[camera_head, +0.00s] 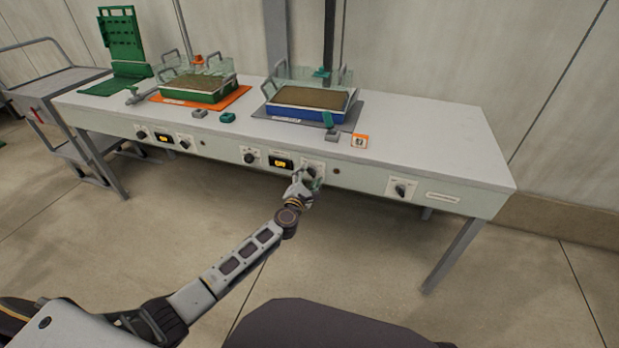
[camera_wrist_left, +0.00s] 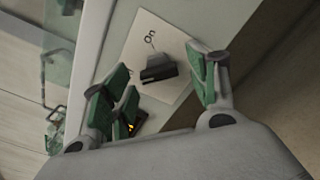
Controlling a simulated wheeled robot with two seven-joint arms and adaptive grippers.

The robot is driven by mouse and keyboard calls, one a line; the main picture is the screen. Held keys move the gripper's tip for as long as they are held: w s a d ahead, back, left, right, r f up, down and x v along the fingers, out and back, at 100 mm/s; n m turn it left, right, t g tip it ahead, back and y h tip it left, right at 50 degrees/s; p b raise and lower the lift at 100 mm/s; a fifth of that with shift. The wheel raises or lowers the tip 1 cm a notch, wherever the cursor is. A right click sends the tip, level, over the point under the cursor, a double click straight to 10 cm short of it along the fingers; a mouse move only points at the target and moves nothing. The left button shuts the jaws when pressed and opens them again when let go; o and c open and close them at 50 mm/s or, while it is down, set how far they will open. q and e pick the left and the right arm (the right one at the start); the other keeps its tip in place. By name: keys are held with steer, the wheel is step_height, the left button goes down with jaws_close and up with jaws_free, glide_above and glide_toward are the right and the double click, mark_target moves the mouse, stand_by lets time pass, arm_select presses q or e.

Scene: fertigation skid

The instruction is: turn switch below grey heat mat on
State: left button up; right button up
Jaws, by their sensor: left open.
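The grey heat mat (camera_head: 352,116) lies on the bench under a blue tray (camera_head: 285,112) of brown growing medium. Below it, on the bench's front panel, is a black rotary switch on a white plate (camera_head: 312,165), partly hidden by my left gripper (camera_head: 311,184). The left wrist view shows the black switch knob (camera_wrist_left: 158,69) on its plate, with the word "On" beside it. My left gripper (camera_wrist_left: 164,92) is open, its green-padded fingers on either side of the knob. I cannot tell whether they touch it. The knob's exact setting is unclear.
Left along the panel are a lit yellow display (camera_head: 281,162) and another knob (camera_head: 249,157); a separate knob (camera_head: 401,189) is farther right. An orange mat (camera_head: 238,95) with a green tray (camera_head: 197,92) lies on the bench. The bench top's right end is clear.

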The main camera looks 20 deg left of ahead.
arm_select(q)
steer(key=shift+w, duration=0.25)
arm_select(e)
steer(key=shift+w+r, duration=0.1)
steer(key=shift+r, duration=0.1)
arm_select(q)
steer(key=c, duration=1)
arm_select(e)
steer(key=shift+f, duration=0.15)
steer(key=shift+s, duration=0.2)
arm_select(q)
steer(key=shift+m+p, duration=0.75)
steer(key=shift+m, duration=0.05)
arm_select(e)
step_height(320, 180, down, 11)
steer(key=s+d+p, duration=0.1)
steer(key=d+p, duration=0.2)
arm_select(q)
steer(key=shift+m+p, duration=2.9)
steer(key=shift+m, duration=5.4)
arm_select(e)
steer(key=s+d+f+h, duration=0.1)
steer(key=s+d+f, duration=0.5)
steer(key=s+f, duration=0.3)
steer(key=shift+s+d+f, duration=0.15)
steer(key=shift+d+f, duration=0.2)
arm_select(q)
steer(key=shift+s, duration=0.1)
